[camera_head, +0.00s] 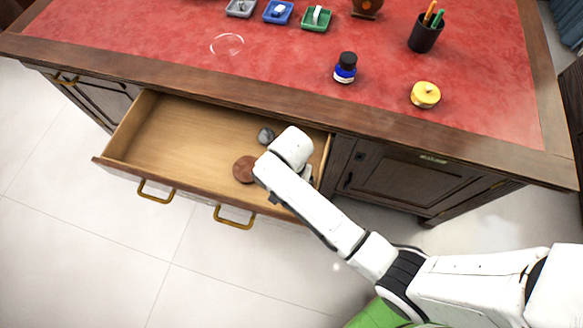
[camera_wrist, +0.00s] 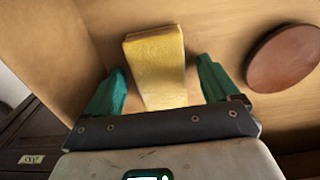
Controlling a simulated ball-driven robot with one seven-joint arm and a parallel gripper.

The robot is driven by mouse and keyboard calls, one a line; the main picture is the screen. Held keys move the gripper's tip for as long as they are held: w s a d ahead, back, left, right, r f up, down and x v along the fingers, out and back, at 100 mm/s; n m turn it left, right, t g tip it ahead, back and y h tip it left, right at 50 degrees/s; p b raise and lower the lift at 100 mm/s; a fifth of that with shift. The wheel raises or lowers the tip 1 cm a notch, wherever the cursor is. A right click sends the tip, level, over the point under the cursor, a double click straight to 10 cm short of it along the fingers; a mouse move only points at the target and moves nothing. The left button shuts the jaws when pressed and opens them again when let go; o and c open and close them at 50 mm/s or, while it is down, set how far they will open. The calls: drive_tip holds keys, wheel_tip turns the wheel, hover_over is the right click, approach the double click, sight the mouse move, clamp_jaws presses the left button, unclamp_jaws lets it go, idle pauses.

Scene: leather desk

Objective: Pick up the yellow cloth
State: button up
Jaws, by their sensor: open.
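The yellow cloth (camera_wrist: 157,66) shows in the wrist view as a folded, flat-sided yellow block on the drawer's wooden floor. My gripper (camera_wrist: 163,84) is open, with one green fingertip on each side of the cloth; gaps show between the fingers and the cloth. The near end of the cloth reaches down toward the gripper's dark crossbar. In the head view my white arm reaches into the open drawer (camera_head: 160,135) at its right end, and it hides the cloth and the fingers there.
A round brown disc (camera_wrist: 284,58) lies right of the fingers, and a dark grey rounded thing (camera_head: 266,135) lies behind it in the drawer. The drawer's left part is clear. On the red desk top stand an ink bottle (camera_head: 345,68), a yellow round container (camera_head: 425,95) and a pen cup (camera_head: 426,36).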

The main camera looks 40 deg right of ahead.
drive_tip(key=shift+c, duration=0.4)
drive_tip(key=c, duration=1.1)
drive_tip(key=shift+o, duration=0.2)
drive_tip(key=shift+r, duration=0.15)
drive_tip(key=shift+r, duration=0.25)
wheel_tip(320, 180, up, 2)
drive_tip(key=shift+r, duration=0.15)
drive_tip(key=s+a+r, duration=0.2)
drive_tip(key=s+r, duration=0.1)
drive_tip(key=s+a+r, duration=0.3)
drive_tip(key=s, duration=0.1)
drive_tip(key=s+a+r+p, duration=0.1)
drive_tip(key=s+a+r, duration=0.2)
drive_tip(key=s+r, duration=0.1)
drive_tip(key=shift+s, duration=0.25)
